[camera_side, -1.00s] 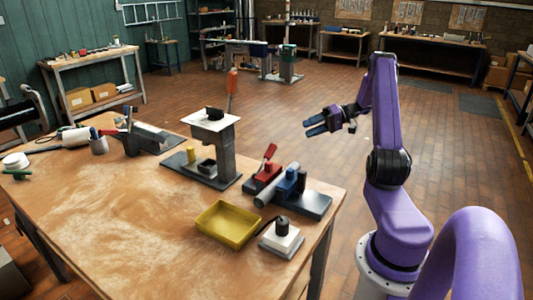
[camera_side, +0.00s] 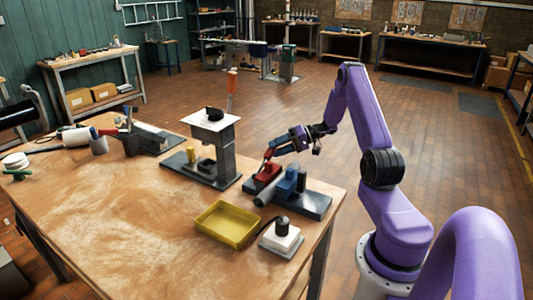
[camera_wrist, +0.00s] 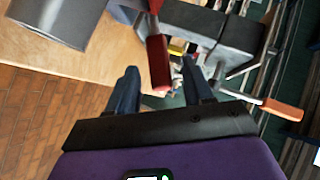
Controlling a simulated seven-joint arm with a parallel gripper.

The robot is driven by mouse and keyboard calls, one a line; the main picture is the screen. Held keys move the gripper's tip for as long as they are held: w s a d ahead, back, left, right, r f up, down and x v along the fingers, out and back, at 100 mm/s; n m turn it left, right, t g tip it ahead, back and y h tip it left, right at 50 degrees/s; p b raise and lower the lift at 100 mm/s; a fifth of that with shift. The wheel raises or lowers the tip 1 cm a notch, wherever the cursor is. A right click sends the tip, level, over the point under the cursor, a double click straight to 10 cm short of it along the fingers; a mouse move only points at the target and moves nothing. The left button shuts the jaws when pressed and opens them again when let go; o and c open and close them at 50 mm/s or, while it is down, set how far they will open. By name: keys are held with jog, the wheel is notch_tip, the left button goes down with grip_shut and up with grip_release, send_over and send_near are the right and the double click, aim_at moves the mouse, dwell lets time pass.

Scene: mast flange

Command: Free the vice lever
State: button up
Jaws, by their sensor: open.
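The vice on the bench has a red block (camera_side: 265,174) with a red lever (camera_side: 268,157) rising from it. Beside it, a grey cylinder (camera_side: 268,194) lies under a blue clamp (camera_side: 287,184) on a dark base. My gripper (camera_side: 271,149) is open at the lever's upper end, reaching in from the right. In the wrist view the red lever (camera_wrist: 158,62) shows between the two open fingers (camera_wrist: 160,72), with gaps on both sides. The fingers partly hide the lever's top in the side view, and contact cannot be told there.
A grey press (camera_side: 222,155) with an orange handle (camera_side: 231,82) stands just left of the vice. A yellow tray (camera_side: 227,224) and a white block with a black knob (camera_side: 282,232) sit in front. The bench's (camera_side: 110,215) front left is clear.

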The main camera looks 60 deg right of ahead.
aim_at(267, 152)
jog(key=shift+x, duration=2.35)
grip_shut()
